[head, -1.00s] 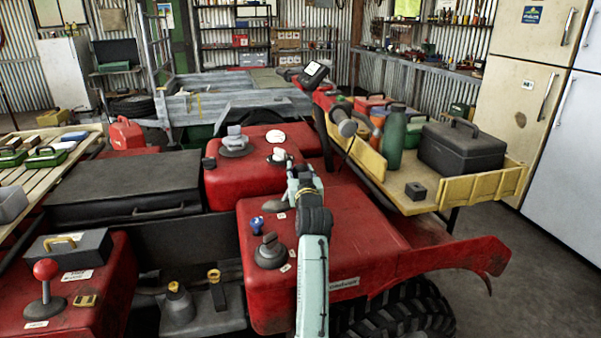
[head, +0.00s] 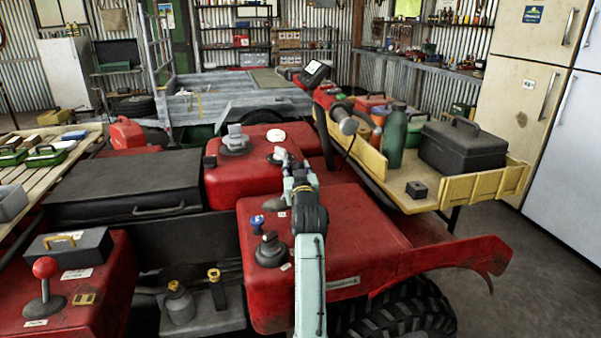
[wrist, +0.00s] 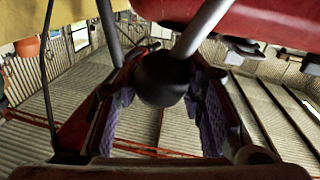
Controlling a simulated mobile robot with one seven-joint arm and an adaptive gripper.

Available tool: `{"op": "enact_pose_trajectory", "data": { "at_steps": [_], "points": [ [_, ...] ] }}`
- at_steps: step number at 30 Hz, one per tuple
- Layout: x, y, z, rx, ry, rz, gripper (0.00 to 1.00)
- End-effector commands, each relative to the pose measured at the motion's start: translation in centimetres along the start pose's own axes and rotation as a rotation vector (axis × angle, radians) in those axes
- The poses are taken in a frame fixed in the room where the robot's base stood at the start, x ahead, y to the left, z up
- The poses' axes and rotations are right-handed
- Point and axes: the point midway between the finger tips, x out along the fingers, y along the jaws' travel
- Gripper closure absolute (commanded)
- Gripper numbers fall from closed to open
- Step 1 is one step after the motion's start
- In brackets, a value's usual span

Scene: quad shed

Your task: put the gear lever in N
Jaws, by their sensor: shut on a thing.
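A dark ball knob on a bright metal rod, which looks like the gear lever (wrist: 163,80), stands between my fingers in the wrist view. My gripper (wrist: 162,100) is closed around the knob, with a purple-padded finger on each side. In the head view my gripper (head: 284,163) is over the middle of the red quad body (head: 350,235), beside a pale fitting. The knob is hidden or too small to make out there. I cannot read any gear marks, so the lever's position cannot be told.
A red-knobbed lever (head: 45,270) stands at the lower left. A blue-topped knob (head: 257,222) and a dark rotary knob (head: 270,250) sit just left of my arm. A yellow-sided rack (head: 485,187) carrying a dark toolbox (head: 462,147) is to the right.

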Motion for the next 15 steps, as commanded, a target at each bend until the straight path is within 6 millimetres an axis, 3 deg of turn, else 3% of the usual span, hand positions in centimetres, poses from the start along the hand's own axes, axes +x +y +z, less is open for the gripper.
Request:
{"op": "enact_pose_trajectory", "data": {
  "at_steps": [15],
  "points": [
    [-0.6,-4.3,-1.5,-0.331,0.045,0.000,1.00]
  ]
}}
